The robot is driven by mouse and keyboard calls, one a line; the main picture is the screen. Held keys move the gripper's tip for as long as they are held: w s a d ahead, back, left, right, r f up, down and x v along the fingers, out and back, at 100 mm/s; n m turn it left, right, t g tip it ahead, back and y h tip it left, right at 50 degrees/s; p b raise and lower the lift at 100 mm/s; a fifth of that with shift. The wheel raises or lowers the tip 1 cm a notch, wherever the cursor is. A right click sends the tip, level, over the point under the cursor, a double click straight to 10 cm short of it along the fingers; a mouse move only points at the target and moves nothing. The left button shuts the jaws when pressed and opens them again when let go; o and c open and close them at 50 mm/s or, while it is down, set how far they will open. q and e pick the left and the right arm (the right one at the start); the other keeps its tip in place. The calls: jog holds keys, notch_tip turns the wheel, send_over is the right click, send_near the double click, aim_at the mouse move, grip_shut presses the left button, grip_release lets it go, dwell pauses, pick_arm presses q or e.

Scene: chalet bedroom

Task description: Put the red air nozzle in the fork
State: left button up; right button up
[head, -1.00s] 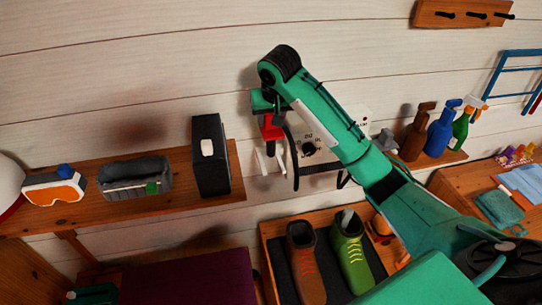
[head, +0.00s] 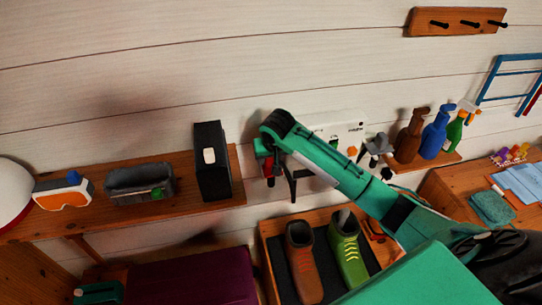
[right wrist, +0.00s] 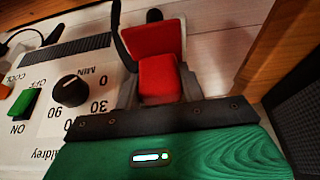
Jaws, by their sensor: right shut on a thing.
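My right gripper (head: 271,180) hangs in front of the wall, just right of the shelf's end and left of the white control panel. It is shut on the red air nozzle (head: 268,163). In the right wrist view the red nozzle (right wrist: 160,75) sits between the dark fingers, with a flat upper part and a blocky part nearer the camera. A grey bracket with arms (head: 377,146) stands at the right edge of the panel; I cannot tell for sure that it is the fork. My arm covers part of the panel. My left gripper is not identifiable.
The white panel (right wrist: 95,95) has a black knob (right wrist: 70,91) and a green switch. The shelf (head: 185,203) holds a black box (head: 211,162), a grey bin (head: 138,182) and goggles. Boots (head: 304,262) stand below; spray bottles (head: 410,138) stand right of the bracket.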

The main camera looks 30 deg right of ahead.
jog(key=shift+f, duration=0.1)
jog(key=o, duration=1.1)
jog(key=shift+c, duration=0.2)
jog(key=shift+a+r, duration=0.1)
jog(key=shift+r, duration=0.15)
jog(key=b+v, duration=0.4)
jog(key=v, duration=0.7)
jog(key=shift+r+b, duration=0.35)
jog(key=shift+s, duration=0.2)
